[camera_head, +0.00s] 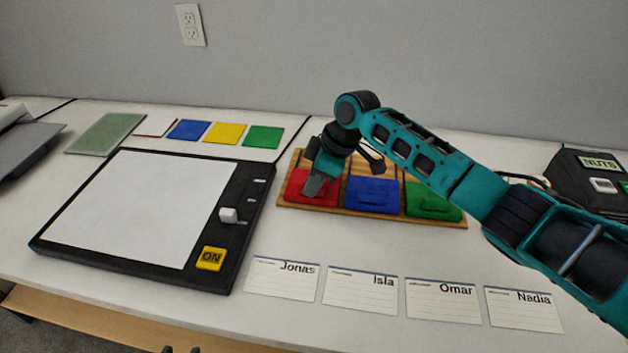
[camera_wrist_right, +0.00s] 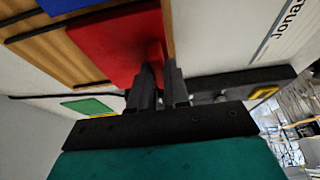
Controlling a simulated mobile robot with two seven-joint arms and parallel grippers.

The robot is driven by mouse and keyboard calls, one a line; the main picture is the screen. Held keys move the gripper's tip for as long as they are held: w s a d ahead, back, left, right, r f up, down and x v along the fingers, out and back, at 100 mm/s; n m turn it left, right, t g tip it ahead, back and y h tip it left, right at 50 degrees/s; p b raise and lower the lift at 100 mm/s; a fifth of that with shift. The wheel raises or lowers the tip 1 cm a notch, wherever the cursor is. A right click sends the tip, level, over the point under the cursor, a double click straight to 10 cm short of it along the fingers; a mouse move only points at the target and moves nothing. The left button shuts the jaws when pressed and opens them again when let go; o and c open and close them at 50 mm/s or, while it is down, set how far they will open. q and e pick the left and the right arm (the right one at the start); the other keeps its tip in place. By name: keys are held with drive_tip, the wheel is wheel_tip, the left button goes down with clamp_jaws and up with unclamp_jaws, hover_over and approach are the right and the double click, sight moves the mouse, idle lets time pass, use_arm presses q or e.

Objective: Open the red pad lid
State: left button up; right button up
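The red pad lid (camera_head: 311,188) is the left one of three lids on a wooden tray (camera_head: 340,210); it looks lowered. Its raised red handle also shows in the right wrist view (camera_wrist_right: 152,52). My right gripper (camera_head: 314,187) comes down over the red lid and hides part of it. In the right wrist view its fingers (camera_wrist_right: 160,75) are close together, with the handle between their tips. Two small dark tips at the bottom edge of the head view look like my left gripper (camera_head: 181,350); they stand apart with nothing seen between them.
A blue lid (camera_head: 372,194) and a green lid (camera_head: 433,203) sit to the right on the tray. Several name cards (camera_head: 360,290) lie in front. A black NUTS box (camera_head: 585,175) is at the right, near my right arm.

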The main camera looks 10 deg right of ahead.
clamp_jaws()
use_arm(q)
drive_tip(key=shift+s+f, duration=0.1)
drive_tip(key=shift+s, duration=0.1)
use_arm(e)
drive_tip(key=shift+w, duration=0.1)
drive_tip(key=shift+w+d, duration=0.15)
drive_tip(key=shift+w, duration=0.2)
drive_tip(key=w+b, duration=0.1)
drive_tip(key=w+d+b, duration=0.1)
drive_tip(key=w+b, duration=0.1)
drive_tip(key=w+d+b, duration=0.1)
drive_tip(key=w, duration=0.1)
drive_tip(key=shift+w+d+f, duration=0.1)
drive_tip(key=shift+f, duration=0.05)
drive_tip(key=shift+w+d+b, duration=0.25)
drive_tip(key=shift+w+b, duration=0.3)
drive_tip(key=shift+b, duration=0.1)
use_arm(q)
drive_tip(key=shift+w+d+f+h, duration=0.15)
drive_tip(key=shift+w+d+f, duration=0.2)
drive_tip(key=shift+d+f, duration=0.2)
drive_tip(key=shift+w+d+f+h, duration=0.15)
drive_tip(key=shift+w+d+f, duration=0.2)
drive_tip(key=shift+f, duration=0.3)
